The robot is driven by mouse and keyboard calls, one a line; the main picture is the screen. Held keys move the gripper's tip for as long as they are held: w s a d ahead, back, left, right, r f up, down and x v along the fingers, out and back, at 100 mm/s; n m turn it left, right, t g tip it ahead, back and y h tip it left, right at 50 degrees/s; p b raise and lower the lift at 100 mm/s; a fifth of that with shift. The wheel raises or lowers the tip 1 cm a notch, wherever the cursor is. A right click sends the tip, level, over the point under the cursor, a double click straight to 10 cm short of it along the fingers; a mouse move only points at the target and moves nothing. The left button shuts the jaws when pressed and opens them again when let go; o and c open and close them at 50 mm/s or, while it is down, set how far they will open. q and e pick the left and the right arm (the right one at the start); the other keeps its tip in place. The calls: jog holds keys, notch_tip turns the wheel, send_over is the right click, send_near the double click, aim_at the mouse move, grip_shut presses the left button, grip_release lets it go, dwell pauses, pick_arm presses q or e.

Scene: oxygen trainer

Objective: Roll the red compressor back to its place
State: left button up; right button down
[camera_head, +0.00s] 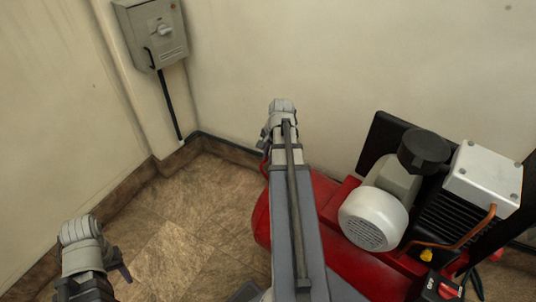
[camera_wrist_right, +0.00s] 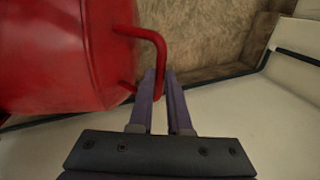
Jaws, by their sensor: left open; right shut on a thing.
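The red compressor (camera_head: 350,262) stands at the right in the head view, with a white motor, a black pump head and a grey-white box on top. Its red tank fills the left of the right wrist view (camera_wrist_right: 65,50). A bent red handle bar (camera_wrist_right: 160,50) comes off the tank end. My right gripper (camera_wrist_right: 162,78) is shut on this handle. In the head view my right arm crosses over the tank and hides part of it. My left gripper (camera_head: 120,268) is open and empty at the lower left, away from the compressor.
A grey switch box (camera_head: 157,35) with a black cable hangs on a wall column at the upper left. Walls with a brown skirting (camera_head: 225,150) meet in the corner behind. The tiled floor (camera_head: 180,225) left of the compressor is clear.

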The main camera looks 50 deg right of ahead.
jog(key=c, duration=0.9)
grip_release()
jog(key=shift+s, duration=0.3)
jog(key=shift+o, duration=0.2)
jog(key=shift+r, duration=0.1)
jog(key=p+v, duration=0.7)
jog(key=shift+r+p, duration=0.35)
